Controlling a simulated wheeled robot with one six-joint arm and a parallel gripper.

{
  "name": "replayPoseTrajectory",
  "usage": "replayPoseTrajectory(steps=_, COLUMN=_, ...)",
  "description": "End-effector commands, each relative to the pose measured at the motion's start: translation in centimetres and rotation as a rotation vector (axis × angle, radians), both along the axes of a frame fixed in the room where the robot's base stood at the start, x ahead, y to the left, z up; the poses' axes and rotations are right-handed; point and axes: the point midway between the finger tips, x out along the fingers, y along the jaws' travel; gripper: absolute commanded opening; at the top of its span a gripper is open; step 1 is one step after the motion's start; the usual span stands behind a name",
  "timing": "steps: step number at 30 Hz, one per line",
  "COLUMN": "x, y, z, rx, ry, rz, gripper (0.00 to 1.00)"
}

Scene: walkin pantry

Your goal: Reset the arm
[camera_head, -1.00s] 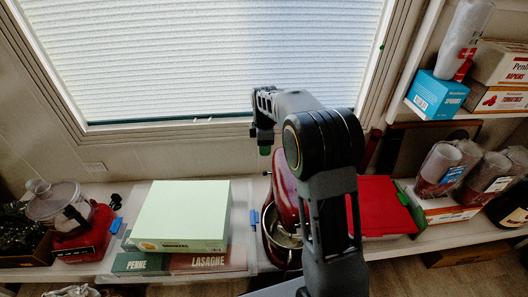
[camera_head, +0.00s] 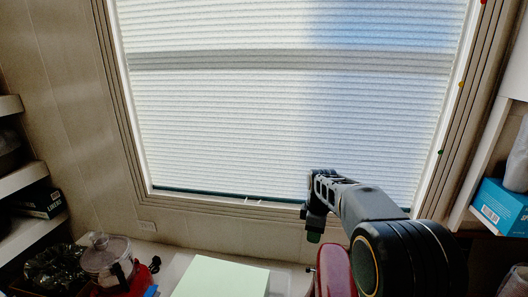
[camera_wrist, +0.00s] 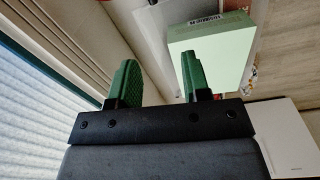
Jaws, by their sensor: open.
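My gripper (camera_head: 314,238) is at the end of my arm, in front of the window, above the counter and beside the top of a red appliance (camera_head: 336,270). In the wrist view my gripper's two green fingers (camera_wrist: 158,80) stand apart with nothing between them. A pale green box (camera_wrist: 212,50) lies beyond the fingers in that view. In the head view the same pale green box (camera_head: 222,279) is at the bottom edge, left of my gripper and apart from it.
A window with a white blind (camera_head: 270,110) fills the back wall. A red-based food processor (camera_head: 110,265) stands at the lower left. A blue box (camera_head: 501,207) sits on the right shelf. Shelves (camera_head: 25,178) line the left wall.

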Motion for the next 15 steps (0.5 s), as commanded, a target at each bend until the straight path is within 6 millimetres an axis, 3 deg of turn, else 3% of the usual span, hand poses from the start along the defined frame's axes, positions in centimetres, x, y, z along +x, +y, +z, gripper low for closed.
replayPoseTrajectory(steps=1, x=-1.6, y=0.1, z=5.0, rx=0.004, ry=-0.023, rz=-0.07, gripper=0.44)
replayPoseTrajectory(steps=6, x=-7.4, y=0.6, z=14.1, rx=0.034, ry=-0.091, rz=-0.373, gripper=0.44)
replayPoseTrajectory(steps=12, x=-14.1, y=0.9, z=21.8, rx=0.096, ry=-0.164, rz=-0.715, gripper=0.44)
replayPoseTrajectory(steps=15, x=-17.0, y=1.1, z=24.2, rx=0.13, ry=-0.19, rz=-0.86, gripper=0.44)
